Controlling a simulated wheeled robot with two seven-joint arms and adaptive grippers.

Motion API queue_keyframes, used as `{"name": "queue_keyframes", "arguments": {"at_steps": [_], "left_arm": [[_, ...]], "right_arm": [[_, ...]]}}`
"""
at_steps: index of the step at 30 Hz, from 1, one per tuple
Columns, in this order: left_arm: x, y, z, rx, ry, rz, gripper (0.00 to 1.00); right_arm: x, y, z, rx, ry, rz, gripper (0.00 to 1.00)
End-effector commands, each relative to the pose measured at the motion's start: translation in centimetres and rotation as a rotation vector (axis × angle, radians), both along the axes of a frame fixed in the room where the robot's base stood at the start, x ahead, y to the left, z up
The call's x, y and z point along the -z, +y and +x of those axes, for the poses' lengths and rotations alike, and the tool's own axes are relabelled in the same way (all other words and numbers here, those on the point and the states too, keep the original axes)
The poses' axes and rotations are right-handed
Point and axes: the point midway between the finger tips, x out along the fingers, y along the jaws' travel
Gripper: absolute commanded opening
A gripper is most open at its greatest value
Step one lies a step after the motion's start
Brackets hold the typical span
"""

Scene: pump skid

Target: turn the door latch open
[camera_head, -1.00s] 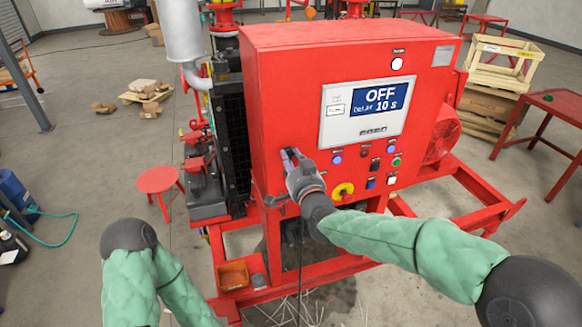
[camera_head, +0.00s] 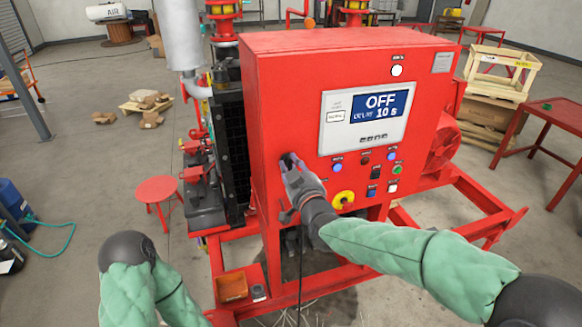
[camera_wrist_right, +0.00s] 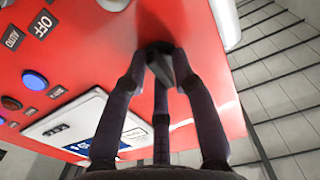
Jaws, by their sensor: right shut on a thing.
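The red control cabinet (camera_head: 290,100) stands in the middle of the head view with its door facing me. The door latch is a small dark handle near the door's left edge, mostly hidden by my right gripper (camera_head: 289,163) in the head view. In the right wrist view the dark latch (camera_wrist_right: 158,47) shows between the fingertips of my right gripper (camera_wrist_right: 160,66), which is shut on it. I cannot tell how far the latch is turned. The door looks flush with the cabinet. Only my left arm shows at lower left; its gripper is out of view.
A display panel (camera_head: 366,116) reading OFF and several buttons sit right of the latch. A red stool (camera_head: 157,190) stands left of the skid. Red frame rails (camera_head: 470,225) reach out at right.

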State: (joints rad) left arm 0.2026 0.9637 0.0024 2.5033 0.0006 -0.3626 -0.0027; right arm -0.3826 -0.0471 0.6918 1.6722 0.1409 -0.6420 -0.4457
Motion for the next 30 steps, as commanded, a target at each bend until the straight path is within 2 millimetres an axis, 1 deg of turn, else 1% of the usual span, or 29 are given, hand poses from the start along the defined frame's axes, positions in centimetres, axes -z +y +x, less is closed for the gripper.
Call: {"name": "queue_keyframes", "arguments": {"at_steps": [1, 12, 13, 14, 15, 25, 30], "left_arm": [[0.0, 0.0, 0.0, 0.0, 0.0, 0.0, 0.4], [0.0, 0.0, 0.0, 0.0, 0.0, 0.0, 0.4], [0.0, 0.0, 0.0, 0.0, 0.0, 0.0, 0.4], [0.0, 0.0, 0.0, 0.0, 0.0, 0.0, 0.4], [0.0, 0.0, 0.0, 0.0, 0.0, 0.0, 0.4], [0.0, 0.0, 0.0, 0.0, 0.0, 0.0, 0.4], [0.0, 0.0, 0.0, 0.0, 0.0, 0.0, 0.4]], "right_arm": [[0.5, -0.1, 0.0, 0.002, 0.009, -0.006, 0.0], [0.4, -0.1, 0.0, 0.003, 0.004, -0.009, 0.0], [0.4, -0.2, 0.1, 0.003, 0.004, -0.009, 0.3], [0.4, -0.2, 0.1, 0.003, 0.004, -0.009, 0.38], [0.3, -0.2, 0.1, 0.003, 0.003, -0.009, 0.41], [0.0, -0.1, -0.1, 0.001, -0.002, -0.007, 0.41], [-0.1, -0.5, -1.2, 0.001, -0.003, -0.006, 0.41]]}}
